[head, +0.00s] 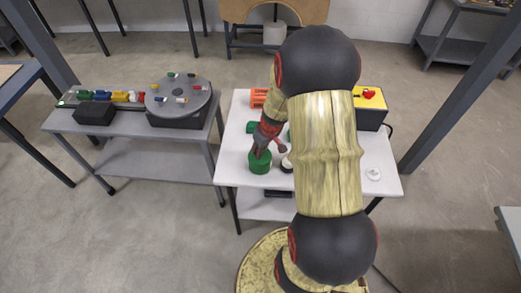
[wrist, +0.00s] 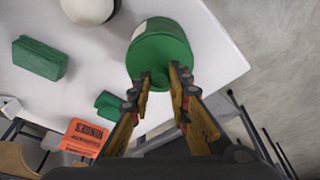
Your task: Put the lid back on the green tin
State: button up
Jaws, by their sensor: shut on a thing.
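The green tin (head: 260,164) stands upright near the front left of the white table; in the wrist view its green side (wrist: 160,30) shows a white label patch. Its green lid (wrist: 150,62) shows as a round top with a small knob between my fingertips. My gripper (head: 262,150) is right above the tin and points down at it. In the wrist view my gripper (wrist: 163,80) is shut on the lid's knob. The lid lines up closely with the tin; I cannot tell whether it is fully seated. My arm hides the middle of the table.
A white round-topped thing (head: 287,162) stands close right of the tin. Green blocks (wrist: 40,57) and an orange box (wrist: 85,138) lie farther back. A yellow box (head: 369,98) with a red button and a white disc (head: 374,173) are at the right. The front left corner is clear.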

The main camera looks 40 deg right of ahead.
jog(key=shift+b, duration=0.3)
dwell(0.5)
jog(key=o, duration=1)
jog(key=shift+o, duration=1.4)
jog(key=shift+o, duration=1.2)
jog(key=shift+r+p, duration=2.05)
jog(key=shift+r, duration=1.45)
